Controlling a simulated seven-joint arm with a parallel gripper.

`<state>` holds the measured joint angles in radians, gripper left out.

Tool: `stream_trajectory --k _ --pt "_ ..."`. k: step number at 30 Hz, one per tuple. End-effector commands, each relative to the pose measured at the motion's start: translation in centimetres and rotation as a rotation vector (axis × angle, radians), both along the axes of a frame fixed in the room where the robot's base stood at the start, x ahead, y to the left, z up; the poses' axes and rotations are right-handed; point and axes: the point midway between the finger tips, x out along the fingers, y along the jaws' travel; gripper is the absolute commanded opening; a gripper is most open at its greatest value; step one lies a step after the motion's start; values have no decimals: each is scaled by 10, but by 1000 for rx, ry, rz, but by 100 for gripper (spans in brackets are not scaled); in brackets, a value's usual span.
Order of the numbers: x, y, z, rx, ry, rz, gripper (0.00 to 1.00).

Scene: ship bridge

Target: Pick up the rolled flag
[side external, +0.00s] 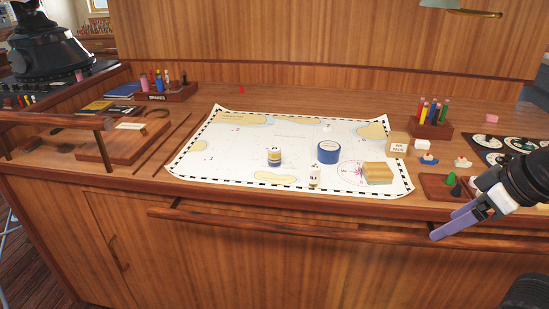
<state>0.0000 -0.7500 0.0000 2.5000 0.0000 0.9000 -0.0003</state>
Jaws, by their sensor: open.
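No single thing is plainly a rolled flag. A small upright cylinder with white, dark and yellow bands (274,157) stands on the chart, left of a blue roll (328,152), and may be it. A rack at the right (432,130) holds several upright coloured rolls or tubes, too small to identify. My gripper (446,226) is at the right, in front of the desk's front edge, well away from the banded cylinder. Its purple fingers point down and left. It is open, with nothing seen between the fingers.
The chart (225,160) covers the middle of the desk. A small white piece (314,178), a yellowish block (378,173) and a labelled box (397,145) stand on or beside it. A tray (435,187) with small cones lies near my gripper. The chart's left part is clear.

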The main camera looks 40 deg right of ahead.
Motion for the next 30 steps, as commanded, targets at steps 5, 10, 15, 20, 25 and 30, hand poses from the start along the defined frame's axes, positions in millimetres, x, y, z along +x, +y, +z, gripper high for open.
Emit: stream_trajectory --k 5,10,15,20,25,30 --pt "7 1 20 -12 -30 31 82" --pt "47 3 78 -21 -92 65 82" --pt "110 5 133 -30 -114 96 82" --pt "178 6 165 -34 -116 123 82" --pt "252 6 176 -37 -105 145 82" --pt "324 6 165 -36 -81 162 82"
